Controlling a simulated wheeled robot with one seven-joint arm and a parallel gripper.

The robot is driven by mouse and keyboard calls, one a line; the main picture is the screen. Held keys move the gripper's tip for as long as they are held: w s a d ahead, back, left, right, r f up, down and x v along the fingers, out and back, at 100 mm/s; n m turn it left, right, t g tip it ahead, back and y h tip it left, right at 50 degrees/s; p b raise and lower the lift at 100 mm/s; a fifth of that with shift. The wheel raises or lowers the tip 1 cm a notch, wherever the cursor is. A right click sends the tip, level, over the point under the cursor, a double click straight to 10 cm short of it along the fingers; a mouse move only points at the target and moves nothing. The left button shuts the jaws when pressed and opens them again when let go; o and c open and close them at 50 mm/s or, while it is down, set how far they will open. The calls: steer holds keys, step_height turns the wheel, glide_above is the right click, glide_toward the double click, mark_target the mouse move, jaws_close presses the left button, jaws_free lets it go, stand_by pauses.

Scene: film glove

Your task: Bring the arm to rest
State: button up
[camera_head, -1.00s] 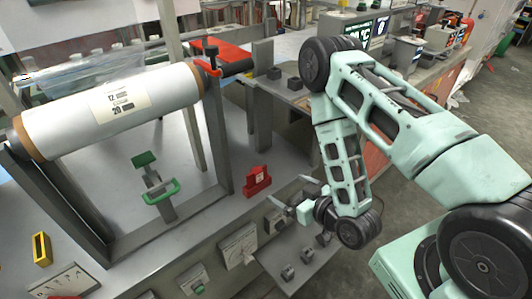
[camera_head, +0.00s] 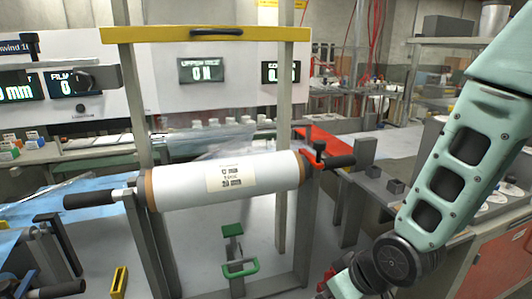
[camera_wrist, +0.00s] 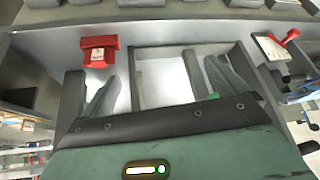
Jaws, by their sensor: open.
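My arm (camera_head: 455,180) shows at the right of the head view, with its upper link slanting down to a dark joint near the bottom edge. My gripper is below the frame there. In the wrist view my gripper (camera_wrist: 160,78) has its two fingers spread wide apart, with nothing seen between them but the bench and frame behind. A red block (camera_wrist: 98,50) lies beyond the left finger, apart from it as far as I can tell.
A white film roll (camera_head: 180,186) with a label lies across a grey stand left of my arm. A yellow bar (camera_head: 205,35) and display panels are behind. A red-handled part (camera_wrist: 285,40) is at the wrist view's upper right.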

steer(key=s+r+g+h, duration=0.1)
steer(key=s+r+g, duration=0.1)
steer(key=s+r, duration=0.3)
steer(key=s+d+r+n+g+h, duration=0.1)
steer(key=s+r+g+h, duration=0.1)
steer(key=s+r, duration=0.4)
steer(key=s, duration=0.5)
steer(key=shift+r+g, duration=0.2)
steer(key=shift+g, duration=0.1)
